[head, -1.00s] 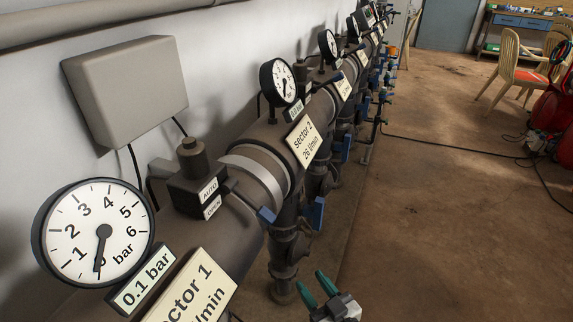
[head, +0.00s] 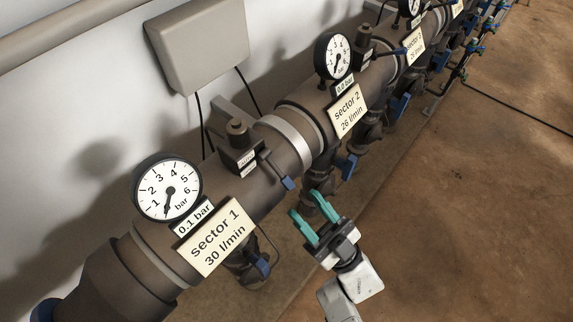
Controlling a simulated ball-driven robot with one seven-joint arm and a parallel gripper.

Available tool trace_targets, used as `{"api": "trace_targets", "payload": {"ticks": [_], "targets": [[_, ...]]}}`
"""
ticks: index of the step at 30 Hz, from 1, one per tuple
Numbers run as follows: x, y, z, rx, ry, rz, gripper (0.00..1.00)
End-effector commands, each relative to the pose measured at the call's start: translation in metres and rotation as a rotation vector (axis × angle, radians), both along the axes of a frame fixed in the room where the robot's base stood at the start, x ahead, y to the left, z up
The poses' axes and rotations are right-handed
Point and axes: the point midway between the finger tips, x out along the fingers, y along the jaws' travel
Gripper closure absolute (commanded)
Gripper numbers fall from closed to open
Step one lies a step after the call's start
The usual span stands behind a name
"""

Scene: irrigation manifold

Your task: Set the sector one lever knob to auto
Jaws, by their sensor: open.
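The sector 1 sign (head: 221,238) reads 30 l/min and sits on the near part of the manifold pipe. Behind it on the pipe is a dark valve block (head: 240,152) with a round cap on top and small labels, too small to read now. A lever knob (head: 288,183) with a blue tip sticks out from this block toward the lower right. My gripper (head: 312,216) is open and empty, with green fingers. In the picture it is below and right of the lever, apart from it. The gauge (head: 168,187) beside the sign has its needle near zero, and its plate reads 0.1 bar.
The sector 2 sign (head: 347,111), its gauge (head: 333,56) and more blue-handled valves continue along the pipe to the upper right. A grey box (head: 197,45) hangs on the wall with cables below it. The brown floor (head: 470,220) at right is clear apart from a cable.

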Motion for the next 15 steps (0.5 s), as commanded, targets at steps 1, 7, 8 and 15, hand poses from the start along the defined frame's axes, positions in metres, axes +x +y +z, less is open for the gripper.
{"api": "trace_targets", "payload": {"ticks": [1, 7, 8, 15], "targets": [[0.004, 0.005, 0.01, 0.002, -0.002, 0.001, 0.57], [0.019, 0.027, 0.036, 0.002, -0.003, 0.0, 0.57], [0.021, 0.03, 0.039, 0.002, -0.003, 0.0, 0.57], [0.034, 0.047, 0.058, 0.0, 0.0, -0.001, 0.57]]}}
